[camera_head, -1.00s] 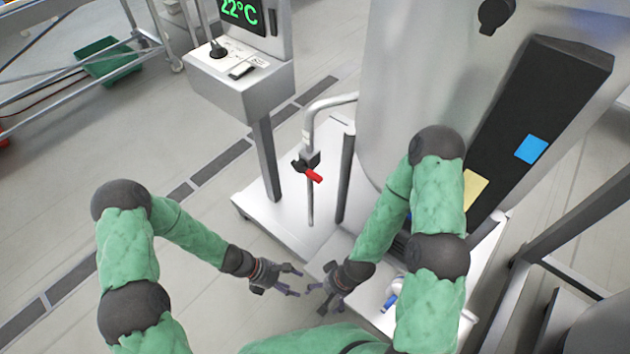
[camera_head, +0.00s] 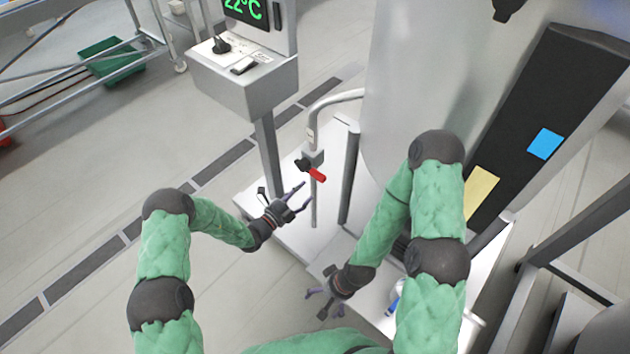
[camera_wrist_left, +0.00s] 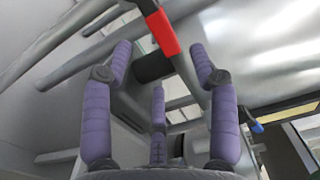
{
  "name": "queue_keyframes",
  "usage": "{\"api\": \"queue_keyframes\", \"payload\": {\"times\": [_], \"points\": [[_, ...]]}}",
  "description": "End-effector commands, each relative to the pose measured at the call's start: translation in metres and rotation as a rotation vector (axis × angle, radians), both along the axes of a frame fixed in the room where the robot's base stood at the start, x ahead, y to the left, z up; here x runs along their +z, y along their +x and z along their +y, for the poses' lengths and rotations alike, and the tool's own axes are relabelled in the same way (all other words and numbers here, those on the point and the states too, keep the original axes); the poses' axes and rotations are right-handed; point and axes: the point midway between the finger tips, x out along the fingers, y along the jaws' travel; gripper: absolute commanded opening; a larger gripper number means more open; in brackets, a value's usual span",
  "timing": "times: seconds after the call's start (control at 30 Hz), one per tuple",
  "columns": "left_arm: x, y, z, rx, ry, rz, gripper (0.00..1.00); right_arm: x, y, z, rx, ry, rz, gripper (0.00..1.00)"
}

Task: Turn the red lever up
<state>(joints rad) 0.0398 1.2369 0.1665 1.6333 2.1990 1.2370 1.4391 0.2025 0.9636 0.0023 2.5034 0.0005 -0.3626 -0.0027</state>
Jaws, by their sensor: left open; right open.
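The red lever (camera_head: 317,175) is on a small valve on a thin grey pipe in front of the large steel tank. Its red handle points down and to the right in the head view. In the left wrist view the red lever (camera_wrist_left: 163,32) is just beyond the fingers, near the top. My left gripper (camera_head: 301,198) is open and empty, a little below and left of the lever and apart from it. The left fingers (camera_wrist_left: 160,75) are spread in the wrist view. My right gripper (camera_head: 318,301) is open and empty, low over the white platform.
A control box with a temperature display (camera_head: 246,14) stands on a post left of the pipe. The steel tank (camera_head: 410,80) fills the right, with a black panel (camera_head: 548,110). A green bin (camera_head: 112,62) lies far left.

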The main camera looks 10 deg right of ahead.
Motion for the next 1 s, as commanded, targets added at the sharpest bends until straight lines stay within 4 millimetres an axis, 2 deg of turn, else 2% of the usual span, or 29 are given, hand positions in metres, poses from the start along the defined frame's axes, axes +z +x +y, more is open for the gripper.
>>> {"api": "queue_keyframes", "payload": {"times": [0.13, 0.4, 0.6, 0.87, 0.97, 1.0], "points": [[-0.003, 0.016, -0.024, -0.004, 0.002, -0.004, 0.59, -0.014, 0.0, 0.0, 0.0, 0.0, 0.0, 1.0], [-0.003, 0.04, -0.053, -0.003, 0.002, -0.001, 0.59, -0.029, 0.0, 0.0, 0.0, 0.0, 0.0, 1.0], [-0.001, 0.047, -0.061, -0.002, 0.003, 0.0, 0.59, -0.032, 0.0, 0.0, 0.0, 0.0, 0.0, 1.0], [-0.001, 0.047, -0.061, -0.002, 0.004, 0.0, 0.59, -0.031, 0.0, 0.0, 0.0, 0.0, 0.0, 1.0], [-0.001, 0.047, -0.061, -0.002, 0.003, 0.0, 0.34, -0.031, 0.0, 0.0, 0.0, 0.0, 0.0, 1.0], [-0.001, 0.047, -0.061, -0.002, 0.003, 0.0, 0.23, -0.031, 0.0, 0.0, 0.0, 0.0, 0.0, 1.0]]}}
